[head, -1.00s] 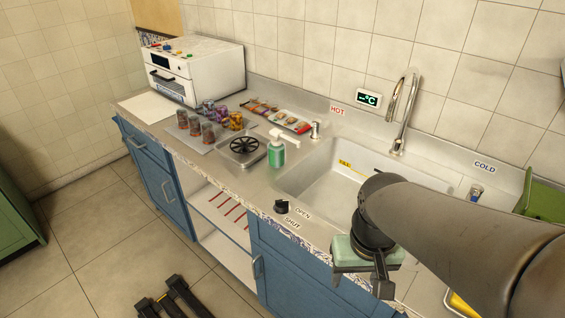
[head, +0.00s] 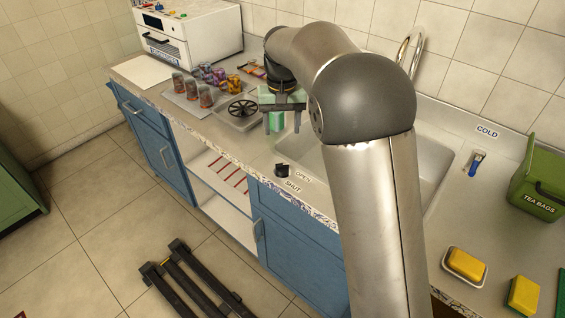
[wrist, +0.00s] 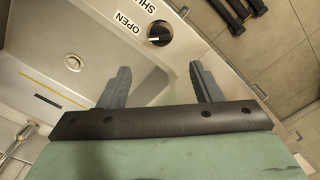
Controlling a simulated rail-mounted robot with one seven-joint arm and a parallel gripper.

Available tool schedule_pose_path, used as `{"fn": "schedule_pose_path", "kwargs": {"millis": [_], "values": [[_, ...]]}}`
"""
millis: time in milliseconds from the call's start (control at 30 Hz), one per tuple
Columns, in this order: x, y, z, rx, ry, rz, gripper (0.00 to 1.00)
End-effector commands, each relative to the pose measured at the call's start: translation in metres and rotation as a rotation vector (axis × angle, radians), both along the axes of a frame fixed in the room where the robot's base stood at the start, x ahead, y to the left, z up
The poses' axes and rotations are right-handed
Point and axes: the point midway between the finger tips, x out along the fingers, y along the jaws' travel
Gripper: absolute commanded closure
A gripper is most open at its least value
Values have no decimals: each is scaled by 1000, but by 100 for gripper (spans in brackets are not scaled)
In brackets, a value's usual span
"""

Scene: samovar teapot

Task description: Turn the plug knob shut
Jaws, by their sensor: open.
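The plug knob (head: 282,170) is a small black knob on the counter's front strip, left of the sink, beside the OPEN label (head: 303,175) and the SHUT label (head: 293,187). In the wrist view the knob (wrist: 159,33) has a pale mark on its face, and the labels appear upside down to its left. My gripper (head: 283,122) is open and empty, held above the counter. In the wrist view its two fingers (wrist: 159,72) point toward the knob, which lies beyond the tips, roughly centred between them and apart from them.
The sink (head: 310,160) lies right of the knob, partly hidden by my arm. A metal tray with a black wheel (head: 242,109) and several cans (head: 205,95) stand left. The counter around the knob is clear.

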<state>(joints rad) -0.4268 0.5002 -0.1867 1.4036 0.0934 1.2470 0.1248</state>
Motion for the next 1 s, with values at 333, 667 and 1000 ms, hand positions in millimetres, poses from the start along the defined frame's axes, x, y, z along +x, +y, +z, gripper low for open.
{"fn": "schedule_pose_path", "kwargs": {"millis": [333,667,1000], "values": [[-1,-1,-78,-2,5,-1,41],[0,0,-131,0,1,0,41],[0,0,-141,1,0,0,41]]}}
